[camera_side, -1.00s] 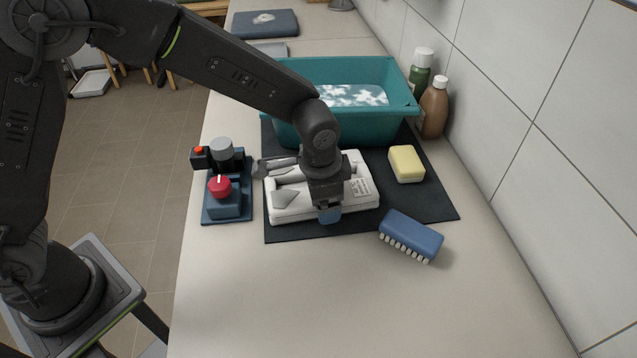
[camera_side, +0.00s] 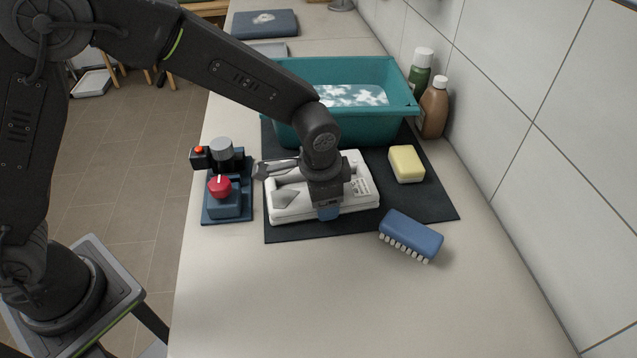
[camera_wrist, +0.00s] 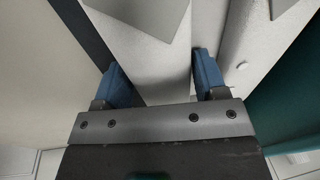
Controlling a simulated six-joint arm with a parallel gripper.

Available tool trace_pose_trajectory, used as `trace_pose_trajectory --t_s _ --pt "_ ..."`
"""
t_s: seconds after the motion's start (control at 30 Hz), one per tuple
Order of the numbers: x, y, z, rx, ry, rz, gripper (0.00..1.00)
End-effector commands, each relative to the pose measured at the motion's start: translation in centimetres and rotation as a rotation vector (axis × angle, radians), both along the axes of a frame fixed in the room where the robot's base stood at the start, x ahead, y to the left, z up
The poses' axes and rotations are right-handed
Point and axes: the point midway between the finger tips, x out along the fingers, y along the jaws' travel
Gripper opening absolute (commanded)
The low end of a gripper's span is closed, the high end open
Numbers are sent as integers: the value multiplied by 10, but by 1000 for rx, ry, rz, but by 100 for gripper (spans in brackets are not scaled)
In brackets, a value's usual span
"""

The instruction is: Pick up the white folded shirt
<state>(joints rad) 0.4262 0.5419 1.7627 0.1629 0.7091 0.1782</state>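The fingers look open. Contact with the cloth cannot be told.
A teal tub (camera_side: 385,110) with foamy water stands behind. A yellow soap (camera_side: 406,164) is right on the mat (camera_side: 430,200), and a blue brush (camera_side: 411,234) at its front right corner. A control box (camera_side: 225,200) with a red knob stands left. Bottles (camera_side: 433,108) stand by the wall.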

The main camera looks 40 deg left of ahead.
Motion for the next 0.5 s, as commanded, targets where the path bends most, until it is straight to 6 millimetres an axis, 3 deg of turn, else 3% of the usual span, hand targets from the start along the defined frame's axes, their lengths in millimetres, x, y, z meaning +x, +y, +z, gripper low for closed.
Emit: trace_pose_trajectory --t_s 0.33,0.5 --pt "0 0 0 0 0 0 32" --pt "0 0 1 -1 -1 0 32"
